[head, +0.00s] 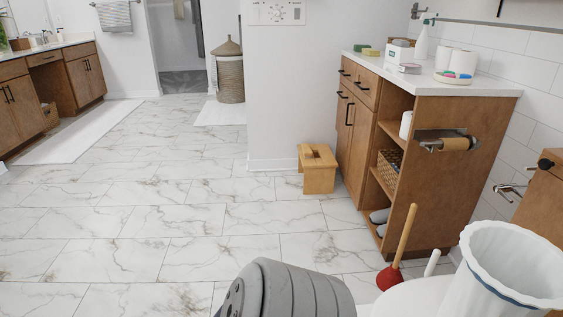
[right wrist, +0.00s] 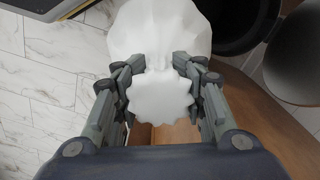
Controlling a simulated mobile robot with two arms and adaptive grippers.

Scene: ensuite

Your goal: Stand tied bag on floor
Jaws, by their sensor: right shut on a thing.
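A white tied bag (right wrist: 158,30) shows in the right wrist view, with a rounded body above a pinched neck and a scalloped ruff below. My right gripper (right wrist: 158,70) is shut on its neck, one finger on each side. The marbled tile floor (right wrist: 45,105) shows to the left of the bag, and it also fills much of the head view (head: 150,225). I cannot tell whether the bag touches the floor. My left gripper is in neither view, and I cannot make out the right gripper in the head view.
A dark round open container (right wrist: 238,22) is close right of the bag. In the head view, a white scalloped-rim vessel (head: 505,270), a plunger (head: 397,255) and a wooden cabinet (head: 460,180) crowd the right. A small stool (head: 318,172) stands farther back. Floor is clear at left.

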